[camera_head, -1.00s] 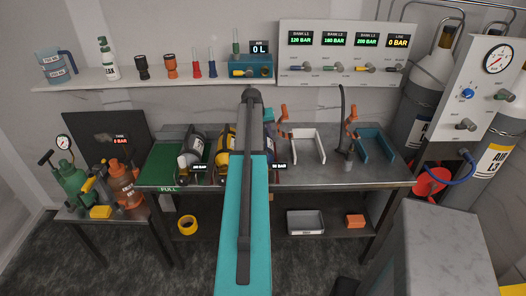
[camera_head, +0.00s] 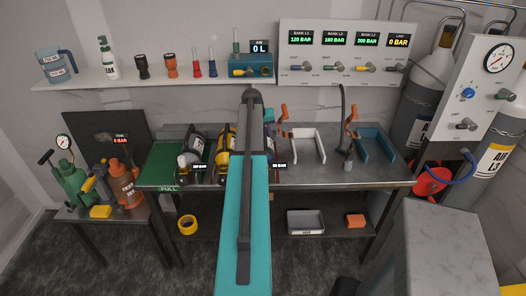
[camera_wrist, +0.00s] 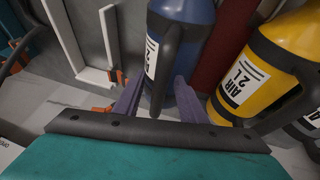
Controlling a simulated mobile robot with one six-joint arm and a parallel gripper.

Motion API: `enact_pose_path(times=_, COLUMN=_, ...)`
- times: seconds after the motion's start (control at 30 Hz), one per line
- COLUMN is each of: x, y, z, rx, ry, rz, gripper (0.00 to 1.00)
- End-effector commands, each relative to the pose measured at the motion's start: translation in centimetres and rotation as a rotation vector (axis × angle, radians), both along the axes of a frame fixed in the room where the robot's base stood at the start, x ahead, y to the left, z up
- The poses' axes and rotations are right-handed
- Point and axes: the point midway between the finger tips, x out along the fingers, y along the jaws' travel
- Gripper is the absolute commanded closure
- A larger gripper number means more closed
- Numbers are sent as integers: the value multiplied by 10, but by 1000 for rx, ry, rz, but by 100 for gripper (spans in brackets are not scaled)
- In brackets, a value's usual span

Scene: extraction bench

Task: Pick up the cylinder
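In the wrist view a blue cylinder (camera_wrist: 192,22) with a black handle and a white label stands just beyond my gripper (camera_wrist: 157,98). The two purple fingers are spread on either side of the handle's lower part, and I see no clear grip on it. In the head view my teal arm hides most of the blue cylinder (camera_head: 271,146). A yellow cylinder (camera_wrist: 264,62) marked "AIR 2 L" is to its right in the wrist view. In the head view the yellow cylinder (camera_head: 228,140) and a grey cylinder (camera_head: 200,145) are left of my arm.
A red upright (camera_wrist: 224,40) lies between the blue and yellow cylinders. A white bracket (camera_head: 305,144) and a teal bracket (camera_head: 374,145) are on the bench to the right. A green mat (camera_head: 160,165) is at its left end. The shelf (camera_head: 110,82) runs behind, above the bench.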

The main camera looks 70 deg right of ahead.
Motion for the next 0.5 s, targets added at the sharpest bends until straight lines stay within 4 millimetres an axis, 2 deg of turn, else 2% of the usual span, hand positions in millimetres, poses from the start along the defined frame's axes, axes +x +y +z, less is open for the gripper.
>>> enact_pose_path(times=0.2, x=0, y=0, z=0, rx=0, ry=0, rz=0, gripper=63)
enact_pose_path(times=0.4, x=0, y=0, z=0, rx=0, ry=0, rz=0, gripper=96)
enact_pose_path(times=0.43, x=0, y=0, z=0, rx=0, ry=0, rz=0, gripper=100)
enact_pose_path(times=0.5, x=0, y=0, z=0, rx=0, ry=0, rz=0, gripper=100)
